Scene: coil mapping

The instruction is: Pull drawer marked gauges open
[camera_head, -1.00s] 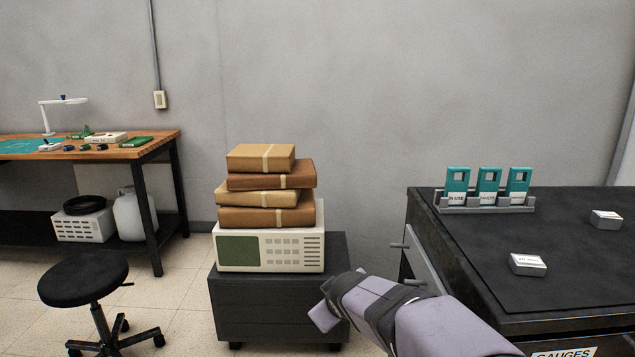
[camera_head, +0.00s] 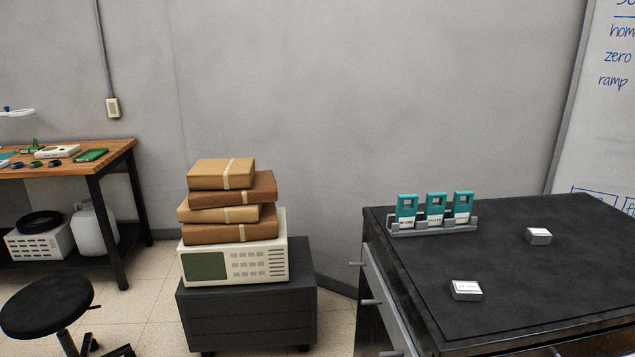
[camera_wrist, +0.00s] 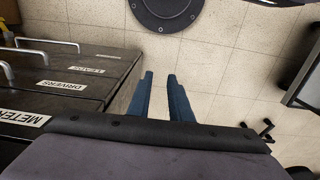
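The black-topped cabinet (camera_head: 515,270) stands at the right in the head view. The label reading gauges is in neither current view. In the wrist view, the drawer fronts at the left carry labels reading DRIVERS (camera_wrist: 62,86), METER, cut off (camera_wrist: 24,117), and one that seems to read LEADS (camera_wrist: 87,70). Bar handles, one of them a silver handle (camera_wrist: 48,46), stick out there. My gripper (camera_wrist: 160,77) shows two blue fingers apart with nothing between them. It is over open floor, right of the drawer fronts and touching no handle. My gripper is not in the current head view.
A teal-card rack (camera_head: 434,227) and two small white-topped blocks, one at the front (camera_head: 466,291), sit on the cabinet. A low grey unit (camera_head: 245,318) bears a boxy instrument and parcels. A round black stool (camera_head: 45,306) is at left.

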